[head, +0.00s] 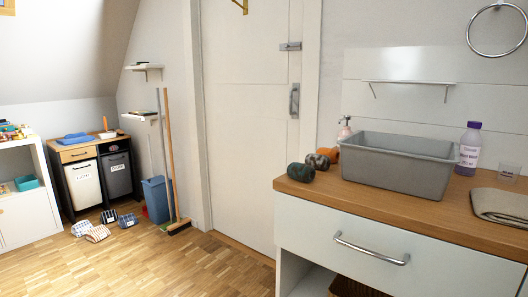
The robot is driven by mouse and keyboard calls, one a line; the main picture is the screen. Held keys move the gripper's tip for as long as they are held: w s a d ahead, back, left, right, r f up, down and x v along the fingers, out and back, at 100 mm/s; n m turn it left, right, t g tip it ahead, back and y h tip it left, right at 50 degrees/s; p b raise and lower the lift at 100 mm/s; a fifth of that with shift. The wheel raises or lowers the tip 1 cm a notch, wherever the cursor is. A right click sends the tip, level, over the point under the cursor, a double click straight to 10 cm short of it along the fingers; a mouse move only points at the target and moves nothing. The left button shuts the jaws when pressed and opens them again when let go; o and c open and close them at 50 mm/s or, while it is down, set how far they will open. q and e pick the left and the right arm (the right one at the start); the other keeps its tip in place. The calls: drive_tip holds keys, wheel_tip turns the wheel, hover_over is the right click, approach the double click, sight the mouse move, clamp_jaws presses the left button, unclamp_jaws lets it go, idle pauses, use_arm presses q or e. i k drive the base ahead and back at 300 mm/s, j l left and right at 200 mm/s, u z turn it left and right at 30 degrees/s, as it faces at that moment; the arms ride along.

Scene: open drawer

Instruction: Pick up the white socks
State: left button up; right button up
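Several rolled bundles that look like socks lie on the floor at the left in the head view. Two are mostly white: a white one with bluish marks (81,228) and a white one with stripes (98,233). Behind and to their right are a dark blue patterned roll (108,216) and a navy and white roll (127,220). I cannot tell a plain white pair. Neither of my grippers is in view.
A cabinet holds a white bin (85,185) and a dark grey bin (117,174), behind the rolls. A blue bucket (156,198) and broom stand beside it. The wooden counter (380,199) at right carries a grey tub (395,165) and dark and orange rolls. Middle floor is clear.

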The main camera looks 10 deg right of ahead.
sight(321, 163)
drive_tip(key=i+j+u, duration=0.1)
drive_tip(key=i+u, duration=0.3)
drive_tip(key=i, duration=0.15)
drive_tip(key=i+u, duration=0.45)
drive_tip(key=i+z, duration=0.35)
drive_tip(key=i+j+z, duration=0.35)
drive_tip(key=i, duration=0.15)
drive_tip(key=l, duration=0.1)
